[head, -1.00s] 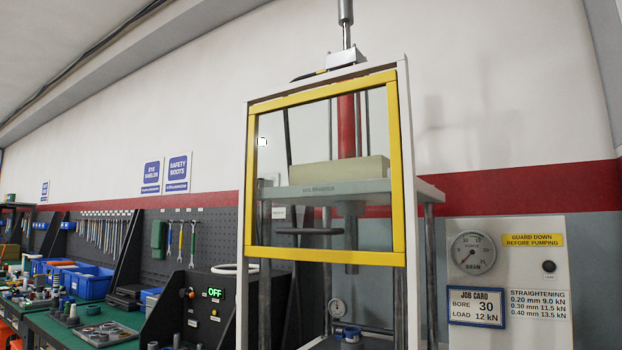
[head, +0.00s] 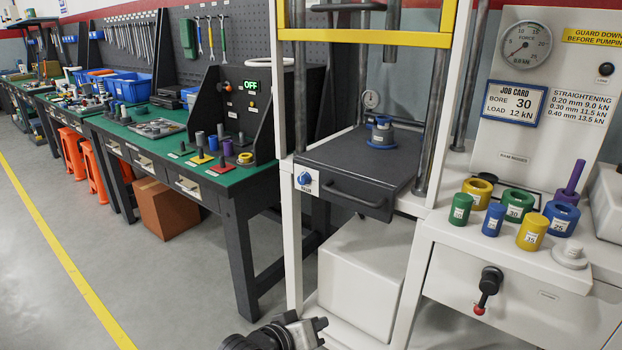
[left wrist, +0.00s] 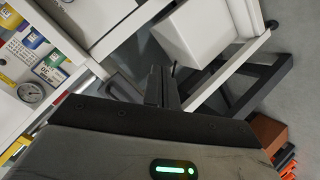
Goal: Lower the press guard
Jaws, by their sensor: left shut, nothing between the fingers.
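The press guard (head: 370,38) is a yellow frame on the white press. Only its lower part shows, at the top of the head view, and the rest is cut off. Its bottom bar is raised well above the grey press bed (head: 350,160), leaving the space below open. A dark round-ended bar (head: 347,6) shows just above that bottom bar. My left gripper (head: 318,333) is at the bottom edge of the head view, low in front of the press and far below the guard. Its fingers are shut and empty in the left wrist view (left wrist: 162,88). My right gripper is out of view.
A drawer-like bed front with a black handle (head: 355,193) projects from the press. A white bench (head: 540,285) at right carries several coloured rings and has a red-tipped lever (head: 487,288). A green-topped workbench (head: 225,185) stands at left. The floor at left is clear.

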